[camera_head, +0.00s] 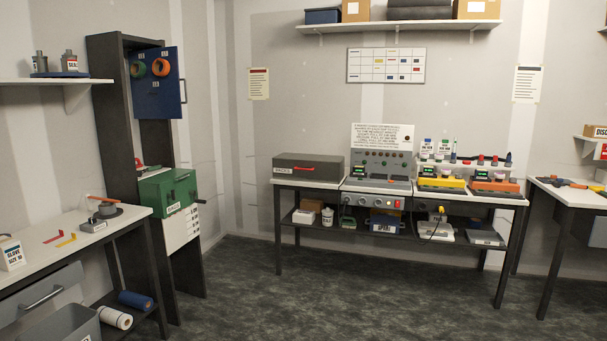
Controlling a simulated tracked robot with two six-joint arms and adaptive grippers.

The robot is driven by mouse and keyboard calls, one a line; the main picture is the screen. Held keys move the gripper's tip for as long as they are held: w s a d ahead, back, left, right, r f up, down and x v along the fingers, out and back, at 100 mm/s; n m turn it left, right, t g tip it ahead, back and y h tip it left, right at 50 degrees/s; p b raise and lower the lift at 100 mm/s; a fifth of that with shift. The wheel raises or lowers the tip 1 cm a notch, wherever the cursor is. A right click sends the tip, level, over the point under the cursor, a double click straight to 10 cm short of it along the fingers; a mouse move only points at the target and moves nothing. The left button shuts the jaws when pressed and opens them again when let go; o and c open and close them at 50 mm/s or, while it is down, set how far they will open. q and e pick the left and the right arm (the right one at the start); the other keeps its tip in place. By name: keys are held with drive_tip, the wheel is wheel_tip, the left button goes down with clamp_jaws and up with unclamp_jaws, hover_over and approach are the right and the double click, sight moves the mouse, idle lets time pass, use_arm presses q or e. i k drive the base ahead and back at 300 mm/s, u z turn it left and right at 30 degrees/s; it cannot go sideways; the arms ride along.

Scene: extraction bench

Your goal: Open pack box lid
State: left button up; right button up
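The pack box (308,168) is a wide dark grey case on the left end of the white-topped bench (322,185) against the back wall. It has a red handle (296,168) on its front and a small white label that seems to read "PACKS". Its lid looks shut, and its inside is hidden. Neither of my grippers is in view.
Right of the box stand a grey control panel (385,167), a yellow unit (442,183) and an orange unit (494,187). A side bench (35,262) with a green cabinet (167,190) beyond it is on the left. The dark floor (300,300) between is clear.

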sight(305, 166)
drive_tip(key=u, duration=0.15)
drive_tip(key=i, duration=5.55)
drive_tip(key=u, duration=0.05)
